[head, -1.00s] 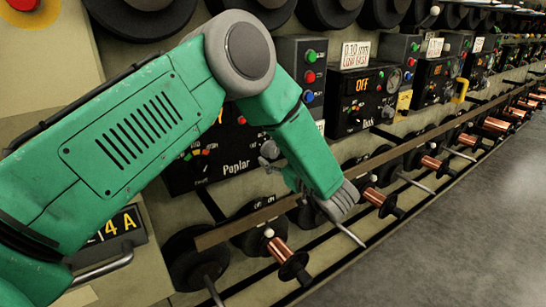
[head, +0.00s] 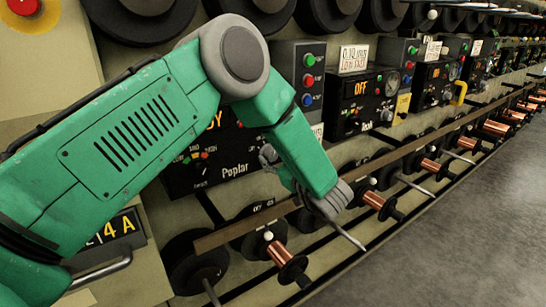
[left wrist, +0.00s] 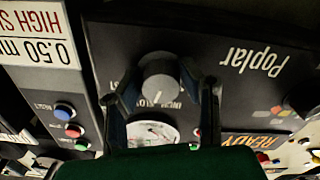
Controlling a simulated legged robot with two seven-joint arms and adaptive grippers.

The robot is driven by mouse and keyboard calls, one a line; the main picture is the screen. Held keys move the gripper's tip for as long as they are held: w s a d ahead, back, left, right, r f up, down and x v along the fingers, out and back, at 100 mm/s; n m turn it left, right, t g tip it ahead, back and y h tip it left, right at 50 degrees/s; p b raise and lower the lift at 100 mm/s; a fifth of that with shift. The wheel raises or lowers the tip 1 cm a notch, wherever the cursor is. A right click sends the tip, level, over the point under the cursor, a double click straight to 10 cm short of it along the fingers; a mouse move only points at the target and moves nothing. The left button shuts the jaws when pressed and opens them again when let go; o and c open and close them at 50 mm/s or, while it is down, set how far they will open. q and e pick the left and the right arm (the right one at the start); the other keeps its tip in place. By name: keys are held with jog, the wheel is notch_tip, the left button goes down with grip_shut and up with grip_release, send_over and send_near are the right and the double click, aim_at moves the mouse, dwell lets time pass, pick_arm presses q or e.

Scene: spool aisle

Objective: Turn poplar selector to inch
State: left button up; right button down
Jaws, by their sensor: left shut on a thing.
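The black Poplar panel (head: 205,178) is in the middle of the head view, partly hidden by my green left arm. Its name is upside down in the left wrist view (left wrist: 250,62). The grey, round selector knob (left wrist: 158,72) shows in the left wrist view, with a white pointer line and small lettering partly hidden by a finger. My left gripper (left wrist: 160,88) has its dark fingers on both sides of the knob, shut on it. In the head view the left gripper (head: 277,170) is at the panel's right edge, mostly behind my arm. My right gripper is not in view.
A round gauge (left wrist: 152,133) and a lit READY display (left wrist: 255,140) are close to the fingers. A box with red, green and blue buttons (head: 309,80) stands beside the panel. Copper spools (head: 285,262) stick out below. The floor (head: 470,235) at right is clear.

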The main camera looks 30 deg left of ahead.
pick_arm(q)
jog(key=n, duration=0.3)
jog(key=shift+n, duration=1.6)
jog(key=o, duration=1.1)
jog(key=shift+d, duration=0.2)
jog(key=v, duration=1.1)
jog(key=shift+d, duration=0.35)
